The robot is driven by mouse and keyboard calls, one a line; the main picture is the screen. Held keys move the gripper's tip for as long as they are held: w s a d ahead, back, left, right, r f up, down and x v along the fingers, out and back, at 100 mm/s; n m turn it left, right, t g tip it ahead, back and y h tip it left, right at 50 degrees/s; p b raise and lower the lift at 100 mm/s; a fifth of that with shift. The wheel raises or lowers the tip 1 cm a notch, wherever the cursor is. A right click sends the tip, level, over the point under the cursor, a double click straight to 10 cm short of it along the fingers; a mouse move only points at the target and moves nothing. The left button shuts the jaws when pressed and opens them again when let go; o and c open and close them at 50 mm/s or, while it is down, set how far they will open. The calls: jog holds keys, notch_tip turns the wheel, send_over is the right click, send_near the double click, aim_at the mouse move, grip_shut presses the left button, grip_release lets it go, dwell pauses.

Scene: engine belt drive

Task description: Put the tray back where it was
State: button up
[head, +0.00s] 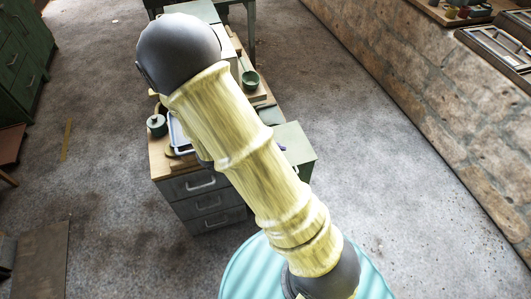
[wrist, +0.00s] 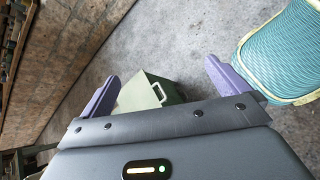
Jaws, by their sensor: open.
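My gripper (wrist: 161,70) shows in the wrist view with its two purple fingers wide apart and nothing between them. It points down toward the floor beside a green cabinet (wrist: 150,92) with a pale handle. In the head view my arm covers most of the gripper. A shallow tray-like thing with a pale blue rim (head: 179,136) lies on the wooden top of the drawer unit (head: 205,200), left of my arm. My arm hides part of it, so I cannot tell its full shape or what is in it. No tray shows in the wrist view.
A green box-like cabinet (head: 295,148) is right of my arm. A stone wall (head: 430,120) runs along the right. Open floor lies between.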

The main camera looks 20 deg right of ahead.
jog(key=s+a+r+m+t+y, duration=0.1)
jog(key=a+r+m+t+y, duration=0.2)
jog(key=r+m+y, duration=0.7)
jog(key=shift+s+a+r+m, duration=0.15)
jog(key=shift+s+a+m, duration=0.25)
jog(key=shift+m, duration=0.3)
jog(key=shift+w, duration=0.1)
jog(key=shift+c, duration=0.4)
